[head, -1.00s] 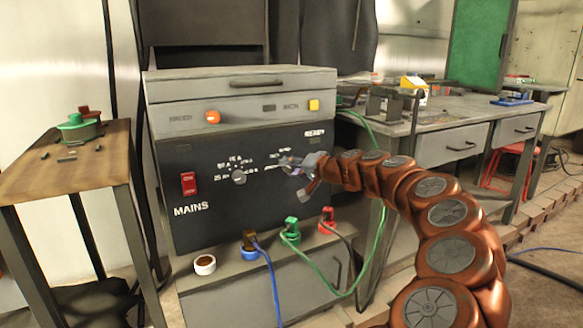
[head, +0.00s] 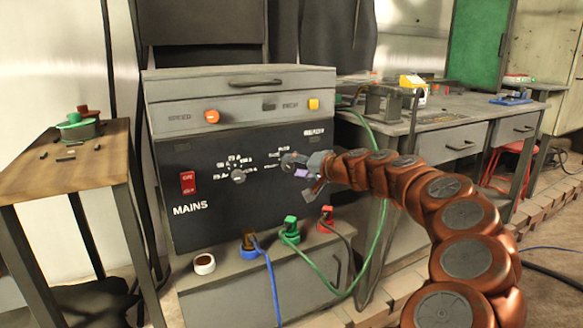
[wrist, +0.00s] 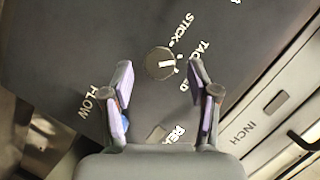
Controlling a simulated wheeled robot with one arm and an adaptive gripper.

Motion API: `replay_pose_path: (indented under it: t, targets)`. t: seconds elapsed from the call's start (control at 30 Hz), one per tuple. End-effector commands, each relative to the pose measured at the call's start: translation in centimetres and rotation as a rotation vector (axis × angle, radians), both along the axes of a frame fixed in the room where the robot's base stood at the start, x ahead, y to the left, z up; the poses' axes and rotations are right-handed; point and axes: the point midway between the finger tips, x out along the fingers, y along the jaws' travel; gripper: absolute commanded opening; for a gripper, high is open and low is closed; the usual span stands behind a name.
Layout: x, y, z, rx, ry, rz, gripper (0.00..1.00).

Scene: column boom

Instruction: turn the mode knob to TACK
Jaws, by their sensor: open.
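The mode knob (wrist: 160,63) is a round grey dial with a white pointer line on a dark panel in the wrist view. Its pointer faces right in that picture, roughly toward the dots by TACK (wrist: 203,50) and a partly hidden label ending in D; exactly which dot I cannot tell. STICK (wrist: 178,28) is printed above. My gripper (wrist: 160,72) is open, with one finger on each side of the knob in the picture; neither visibly touches it. In the head view my gripper (head: 300,172) is at the panel's right part and hides the knob's details.
An amperage dial (head: 238,176) sits left of my gripper, with the red MAINS switch (head: 188,183) further left. Colored plugs with cables, including a green one (head: 290,228), stand below the panel. A workbench (head: 440,135) is at the right.

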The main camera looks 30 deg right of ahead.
Motion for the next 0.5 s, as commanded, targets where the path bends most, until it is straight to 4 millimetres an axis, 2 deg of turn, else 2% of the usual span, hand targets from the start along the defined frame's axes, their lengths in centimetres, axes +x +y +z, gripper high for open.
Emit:
replay_pose_path:
  t: [0.3,0.5]
  targets:
    - [-5.1,-1.2,1.4,0.0,-0.001,-0.002,0.6]
    - [-7.7,-1.7,1.9,0.002,0.0,0.0,0.6]
